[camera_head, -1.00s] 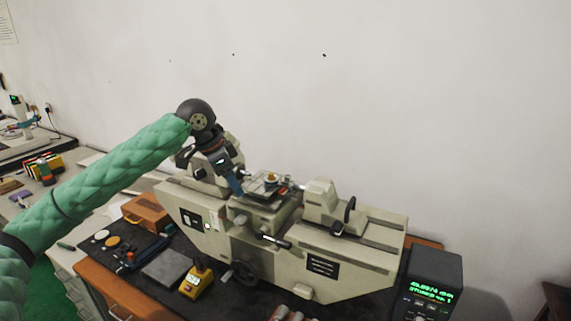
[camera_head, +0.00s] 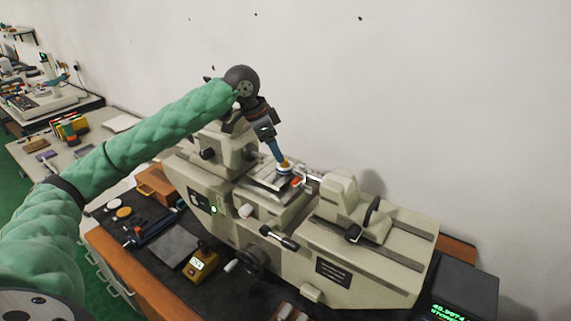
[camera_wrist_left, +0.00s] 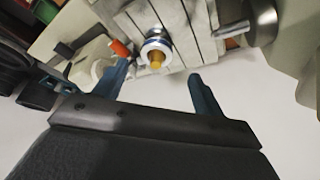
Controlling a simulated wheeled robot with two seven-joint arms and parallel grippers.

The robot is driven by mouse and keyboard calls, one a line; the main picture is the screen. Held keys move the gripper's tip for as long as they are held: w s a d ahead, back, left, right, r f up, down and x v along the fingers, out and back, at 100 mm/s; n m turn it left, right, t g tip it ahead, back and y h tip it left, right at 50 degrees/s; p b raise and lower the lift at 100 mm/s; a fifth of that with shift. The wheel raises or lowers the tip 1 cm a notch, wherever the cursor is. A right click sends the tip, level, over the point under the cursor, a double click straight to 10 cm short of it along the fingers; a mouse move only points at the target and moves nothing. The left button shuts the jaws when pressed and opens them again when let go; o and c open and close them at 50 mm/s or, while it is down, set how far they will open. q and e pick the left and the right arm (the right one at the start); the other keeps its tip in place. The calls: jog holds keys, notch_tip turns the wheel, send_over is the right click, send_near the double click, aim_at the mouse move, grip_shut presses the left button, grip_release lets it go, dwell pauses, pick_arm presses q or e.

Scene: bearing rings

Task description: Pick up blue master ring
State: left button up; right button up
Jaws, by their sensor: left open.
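The blue master ring (camera_wrist_left: 157,43) shows in the left wrist view as a shiny ring with a blue band, around a yellow-orange piece. It sits on the slotted metal stage (camera_wrist_left: 180,18) of the measuring machine. In the head view the ring (camera_head: 284,170) is small, just below the fingertips. My left gripper (camera_head: 281,157) points down over the stage from the left. In the left wrist view its two blue fingers (camera_wrist_left: 158,78) are apart, with nothing between them; the ring is ahead of the gap, nearer the left finger. My right gripper is not in view.
The beige machine (camera_head: 290,250) stands on a black mat, its tailstock (camera_head: 342,195) right of the stage. An orange piece (camera_wrist_left: 121,47) lies beside the ring. A wooden box (camera_head: 155,183), a yellow box (camera_head: 201,264) and a display unit (camera_head: 462,285) stand around the machine.

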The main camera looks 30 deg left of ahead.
aim_at(282, 164)
pick_arm(q)
jog(key=shift+d+p+x, duration=0.2)
jog(key=shift+p+x, duration=0.8)
jog(key=shift+p, duration=0.1)
jog(key=shift+d+f+p, duration=0.15)
jog(key=shift+f+p, duration=0.15)
jog(key=shift+p, duration=0.05)
jog(key=shift+p+x, duration=0.4)
jog(key=shift+x, duration=0.45)
jog(key=shift+f, duration=0.45)
jog(key=c, duration=1.2)
jog(key=shift+c, duration=0.2)
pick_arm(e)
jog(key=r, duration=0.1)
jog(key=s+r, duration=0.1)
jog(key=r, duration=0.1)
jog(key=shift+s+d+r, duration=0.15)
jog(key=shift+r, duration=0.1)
pick_arm(q)
jog(key=shift+r, duration=0.15)
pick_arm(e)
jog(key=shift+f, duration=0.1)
